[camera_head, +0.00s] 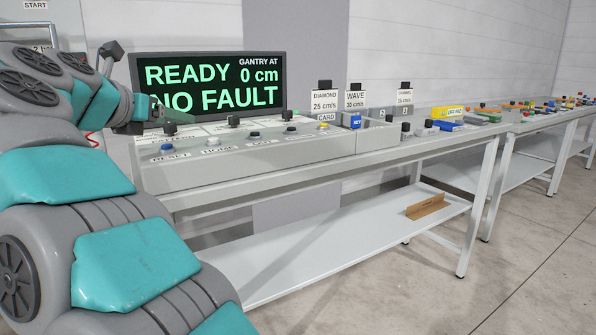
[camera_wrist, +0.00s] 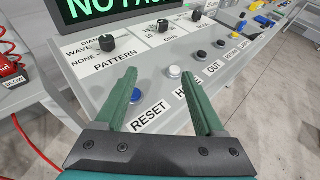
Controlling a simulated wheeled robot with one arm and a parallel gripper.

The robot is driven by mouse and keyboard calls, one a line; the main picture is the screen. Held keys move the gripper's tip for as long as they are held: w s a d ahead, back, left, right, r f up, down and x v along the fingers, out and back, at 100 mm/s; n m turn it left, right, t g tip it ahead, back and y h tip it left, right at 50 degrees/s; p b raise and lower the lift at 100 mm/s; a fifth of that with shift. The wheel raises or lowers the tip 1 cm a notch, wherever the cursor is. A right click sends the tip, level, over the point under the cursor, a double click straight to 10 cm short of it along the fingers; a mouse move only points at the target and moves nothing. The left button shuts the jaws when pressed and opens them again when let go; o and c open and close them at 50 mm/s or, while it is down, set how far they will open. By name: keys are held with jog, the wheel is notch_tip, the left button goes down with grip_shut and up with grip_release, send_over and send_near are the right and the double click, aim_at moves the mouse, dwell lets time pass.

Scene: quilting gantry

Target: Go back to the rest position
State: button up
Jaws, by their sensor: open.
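My gripper (camera_wrist: 162,72) is open and empty in the wrist view. Its two green fingers stand over the sloped control panel (camera_wrist: 110,70), on either side of the white HOME button (camera_wrist: 174,72). In the head view my arm is folded at the left, with the gripper (camera_head: 152,116) in front of the display and above the panel's left end. I cannot tell whether the fingers touch the panel.
The display (camera_head: 207,84) reads READY, 0 cm, NO FAULT. Card holders marked DIAMOND (camera_head: 324,101) and WAVE (camera_head: 355,100) stand right of the panel. A lower shelf (camera_head: 330,246) carries a brown angled piece (camera_head: 427,206). A red hose (camera_wrist: 35,145) hangs at left. Floor at right is clear.

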jog(key=w+d+r+n+t+y, duration=0.2)
jog(key=r+n+t+y, duration=0.25)
jog(key=r+n, duration=0.45)
jog(key=w+d+r+n+t+y, duration=0.25)
jog(key=r+n+y, duration=0.25)
jog(key=r+n, duration=0.35)
jog(key=s+d+f+n+g, duration=0.35)
jog(key=f+n, duration=0.25)
jog(key=f, duration=0.6)
jog(key=s+d+f+n+g+y, duration=0.1)
jog(key=s+d+f+n+g, duration=0.2)
jog(key=s+f+n+g, duration=0.55)
jog(key=s+d+f+n+g, duration=0.1)
jog(key=d+f+n, duration=0.25)
jog(key=f, duration=1.05)
jog(key=s+d+f+n+g+h, duration=0.2)
jog(key=s+d+f+g+h, duration=0.2)
jog(key=s+d+f, duration=0.95)
jog(key=s+d+f+g+h, duration=0.1)
jog(key=s+d+f, duration=0.3)
jog(key=s, duration=0.4)
jog(key=s+d+f+g+h, duration=0.2)
jog(key=s+d+f+g, duration=0.2)
jog(key=s+d, duration=0.3)
jog(key=shift+s+d+f+n+g, duration=0.2)
jog(key=shift+s+f+n+g, duration=0.15)
jog(key=shift+s+f, duration=0.4)
